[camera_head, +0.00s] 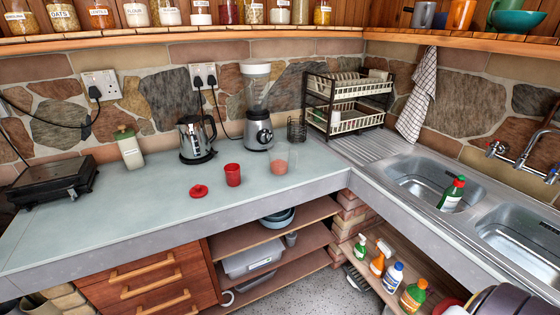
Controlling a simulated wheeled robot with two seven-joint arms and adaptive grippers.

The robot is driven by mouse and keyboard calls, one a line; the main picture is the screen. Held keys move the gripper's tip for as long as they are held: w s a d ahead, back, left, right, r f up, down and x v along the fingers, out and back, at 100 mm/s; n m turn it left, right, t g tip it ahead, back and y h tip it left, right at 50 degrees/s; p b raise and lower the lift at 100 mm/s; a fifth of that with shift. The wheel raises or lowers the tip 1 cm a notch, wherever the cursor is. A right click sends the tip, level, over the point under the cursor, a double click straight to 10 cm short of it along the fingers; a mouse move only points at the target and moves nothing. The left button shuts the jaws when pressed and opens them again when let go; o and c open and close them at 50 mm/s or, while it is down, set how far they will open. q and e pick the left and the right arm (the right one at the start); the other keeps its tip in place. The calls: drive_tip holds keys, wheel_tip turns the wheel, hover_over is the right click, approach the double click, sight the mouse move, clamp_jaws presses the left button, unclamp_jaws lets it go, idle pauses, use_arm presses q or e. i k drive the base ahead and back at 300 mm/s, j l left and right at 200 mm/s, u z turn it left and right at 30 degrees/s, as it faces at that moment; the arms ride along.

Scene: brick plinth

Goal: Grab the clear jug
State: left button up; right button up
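A clear, see-through vessel with a faint pinkish look (280,158) stands upright on the pale counter (150,215), in front of the blender and right of a red cup (232,175). It looks like the clear jug; no handle can be made out at this size. The blender (257,110) behind it also has a clear upper container. A red lid-like piece (198,191) lies on the counter to the left of the red cup. Neither of my grippers shows in the head view.
A dish rack (347,103) is behind right, beside the sink (425,178) with a green bottle (451,194). The counter's front left is clear.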

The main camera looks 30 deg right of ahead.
sight(282, 160)
drive_tip(key=i+j+z, duration=0.15)
drive_tip(key=z, duration=0.2)
drive_tip(key=i+j+z, duration=0.1)
drive_tip(key=j+z, duration=0.25)
drive_tip(key=l, duration=0.1)
